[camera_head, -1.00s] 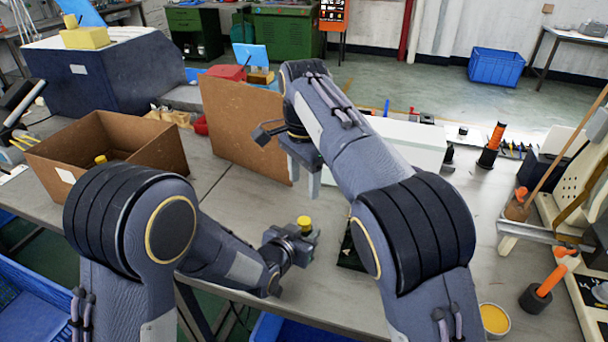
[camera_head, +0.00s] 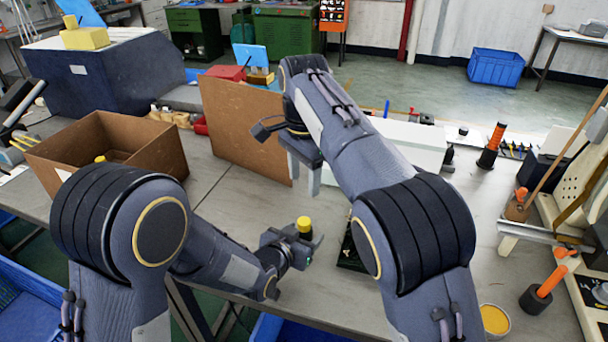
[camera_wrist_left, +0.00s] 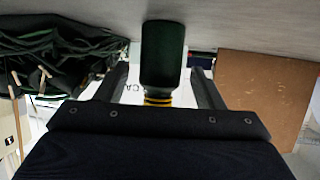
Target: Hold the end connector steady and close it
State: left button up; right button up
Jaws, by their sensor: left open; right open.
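The end connector (camera_head: 304,224) appears in the head view as a small upright piece with a yellow top and a dark part below. My left gripper (camera_head: 298,246) is around it, low over the front of the table. In the left wrist view a dark cylinder (camera_wrist_left: 163,55) with yellow bands stands between the two fingers of my left gripper (camera_wrist_left: 163,88). The fingers are open, with gaps on both sides. My right gripper (camera_head: 305,178) points down, open and empty, above and behind the connector. The connector's lower end is hidden in the head view.
A cardboard box (camera_head: 75,150) stands at the left and a brown board (camera_head: 243,130) behind my right gripper. A white box (camera_head: 412,140) is behind my right arm. A dark flat item (camera_head: 350,250) lies right of the connector. Orange-handled tools (camera_head: 545,285) stand at the right.

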pick_arm(q)
jog(key=v, duration=0.7)
jog(key=shift+w, duration=0.1)
